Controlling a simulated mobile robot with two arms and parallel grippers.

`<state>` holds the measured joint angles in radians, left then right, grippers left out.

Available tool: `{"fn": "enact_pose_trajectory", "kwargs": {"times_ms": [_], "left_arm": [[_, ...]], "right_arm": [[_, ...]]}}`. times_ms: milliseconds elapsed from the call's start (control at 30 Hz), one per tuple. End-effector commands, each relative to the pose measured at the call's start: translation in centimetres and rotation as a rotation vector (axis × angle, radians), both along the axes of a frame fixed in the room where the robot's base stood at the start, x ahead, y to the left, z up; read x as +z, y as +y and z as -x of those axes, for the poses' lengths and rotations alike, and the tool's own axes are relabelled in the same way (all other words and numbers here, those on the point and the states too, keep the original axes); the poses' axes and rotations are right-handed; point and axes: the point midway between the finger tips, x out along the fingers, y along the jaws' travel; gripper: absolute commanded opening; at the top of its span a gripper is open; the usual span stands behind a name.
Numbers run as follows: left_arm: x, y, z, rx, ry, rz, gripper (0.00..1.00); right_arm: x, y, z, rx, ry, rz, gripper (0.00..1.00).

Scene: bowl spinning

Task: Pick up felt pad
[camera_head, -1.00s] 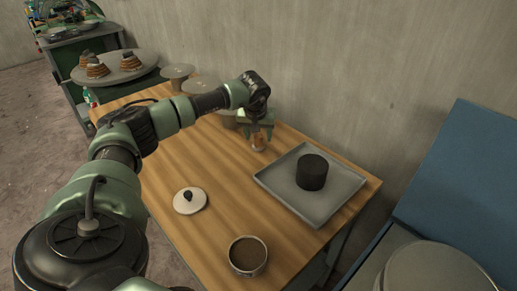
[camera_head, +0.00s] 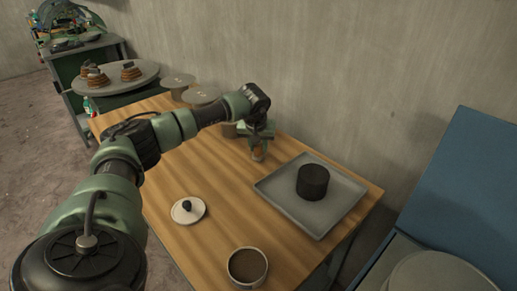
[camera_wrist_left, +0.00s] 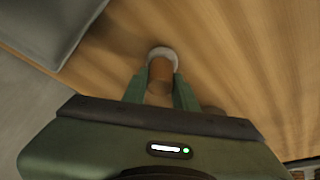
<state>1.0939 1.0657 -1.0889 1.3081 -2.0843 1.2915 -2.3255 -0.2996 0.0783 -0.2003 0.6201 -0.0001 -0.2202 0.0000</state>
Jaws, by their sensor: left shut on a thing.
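The felt pad appears to be the pale round disc (camera_wrist_left: 164,52) on the end of a short brown cylindrical handle (camera_wrist_left: 160,75) in the left wrist view. My left gripper (camera_wrist_left: 160,90) is shut on the handle, with one green finger on each side, and the disc lies beyond the fingertips. In the head view my left gripper (camera_head: 257,140) points down over the table's back edge, left of the grey tray, and the handle (camera_head: 259,153) shows small below it. I cannot tell whether the pad touches the wood. My right gripper is not in view.
A grey tray (camera_head: 275,194) with a dark cylinder (camera_head: 312,182) is right of the gripper. A white lid with a dark knob (camera_head: 188,210) and a filled bowl (camera_head: 247,267) stand nearer on the wooden table (camera_head: 215,185). Round-topped stands (camera_head: 200,95) are at the back left.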

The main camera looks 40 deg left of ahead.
Motion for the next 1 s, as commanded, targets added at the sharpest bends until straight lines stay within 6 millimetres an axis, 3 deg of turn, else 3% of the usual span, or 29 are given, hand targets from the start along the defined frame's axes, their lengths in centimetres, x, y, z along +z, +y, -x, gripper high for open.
{"fn": "enact_pose_trajectory", "kwargs": {"times_ms": [267, 700, 833, 1000], "left_arm": [[3.7, 0.0, -0.2, 0.001, -0.007, 0.000, 0.00], [15.8, -0.1, -0.1, -0.001, -0.006, 0.001, 0.00], [18.1, 0.0, -0.1, 0.000, -0.005, 0.000, 0.00], [19.5, 0.0, -0.1, -0.001, -0.003, 0.000, 0.00]], "right_arm": [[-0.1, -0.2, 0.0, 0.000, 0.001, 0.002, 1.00], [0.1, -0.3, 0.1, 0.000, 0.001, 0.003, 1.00], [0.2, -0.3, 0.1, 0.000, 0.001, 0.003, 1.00], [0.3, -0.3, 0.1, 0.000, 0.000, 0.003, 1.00]]}}
